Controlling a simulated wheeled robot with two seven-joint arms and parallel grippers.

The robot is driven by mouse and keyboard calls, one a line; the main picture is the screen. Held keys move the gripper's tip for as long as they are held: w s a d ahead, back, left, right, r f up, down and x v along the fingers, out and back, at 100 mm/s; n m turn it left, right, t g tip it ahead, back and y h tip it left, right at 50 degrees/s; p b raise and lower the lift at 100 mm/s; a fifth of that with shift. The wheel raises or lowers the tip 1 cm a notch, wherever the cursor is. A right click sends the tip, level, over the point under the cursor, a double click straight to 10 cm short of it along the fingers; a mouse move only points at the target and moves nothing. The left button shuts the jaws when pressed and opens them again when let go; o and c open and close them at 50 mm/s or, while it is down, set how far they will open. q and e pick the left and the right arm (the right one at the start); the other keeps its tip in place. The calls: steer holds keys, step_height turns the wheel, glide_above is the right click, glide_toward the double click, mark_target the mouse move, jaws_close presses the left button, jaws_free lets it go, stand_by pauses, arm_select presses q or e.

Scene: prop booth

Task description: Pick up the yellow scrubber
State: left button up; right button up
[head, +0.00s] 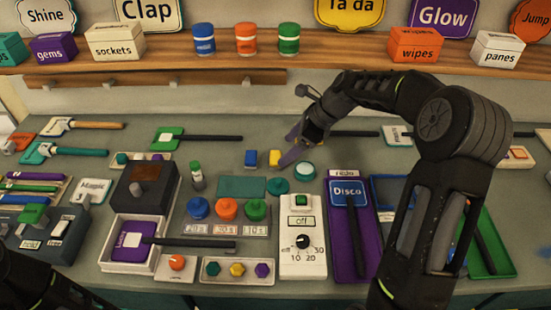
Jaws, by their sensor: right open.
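The yellow scrubber (274,158) is a small upright yellow block on the grey-green counter, near the middle of the head view. A similar blue block (251,158) stands just left of it. My right gripper (289,147) reaches in from the right, with its fingertips just right of the yellow block. It is open, and nothing shows between its fingers. Whether a finger touches the block cannot be told. My left arm shows only as a dark part at the lower left corner; its gripper is out of view.
A round teal-rimmed dish (305,170) and a teal knob (278,186) sit close in front of the gripper. A green-capped bottle (196,176) stands left. A white switch box (303,240) and purple Disco tray (347,265) lie nearer. A wooden shelf (150,68) runs behind.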

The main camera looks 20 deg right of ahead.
mark_target(277, 156)
steer(key=shift+p+x, duration=0.8)
steer(key=shift+x, duration=1.8)
steer(key=shift+w+a+r, duration=0.1)
steer(key=shift+a+r, duration=0.05)
steer(key=c, duration=1.4)
